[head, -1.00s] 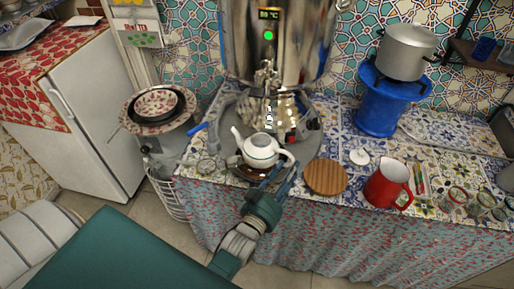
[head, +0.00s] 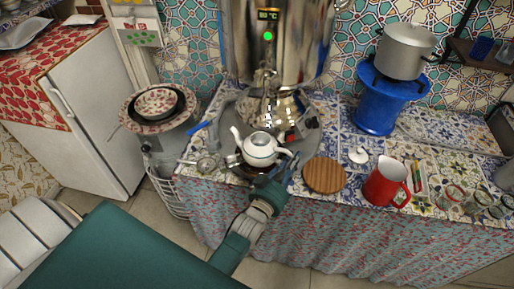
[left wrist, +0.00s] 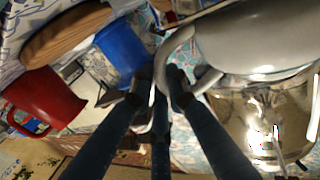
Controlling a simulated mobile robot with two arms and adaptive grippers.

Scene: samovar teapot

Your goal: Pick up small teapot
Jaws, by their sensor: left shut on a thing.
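The small white teapot (head: 262,150) is near the front edge of the tiled counter, in front of the big metal samovar (head: 285,45). Its spout points left and its handle right. My left gripper (head: 281,174) comes from the front and is shut on the teapot's handle. In the left wrist view, the fingers (left wrist: 163,82) close around the curved handle, and the grey-white teapot body (left wrist: 262,38) fills the upper right. I cannot tell whether the teapot touches the dark surface under it. My right gripper is not in view.
A round wooden board (head: 325,176) and a red pitcher (head: 387,182) stand to the right. A small strainer (head: 207,163) lies left of the teapot.

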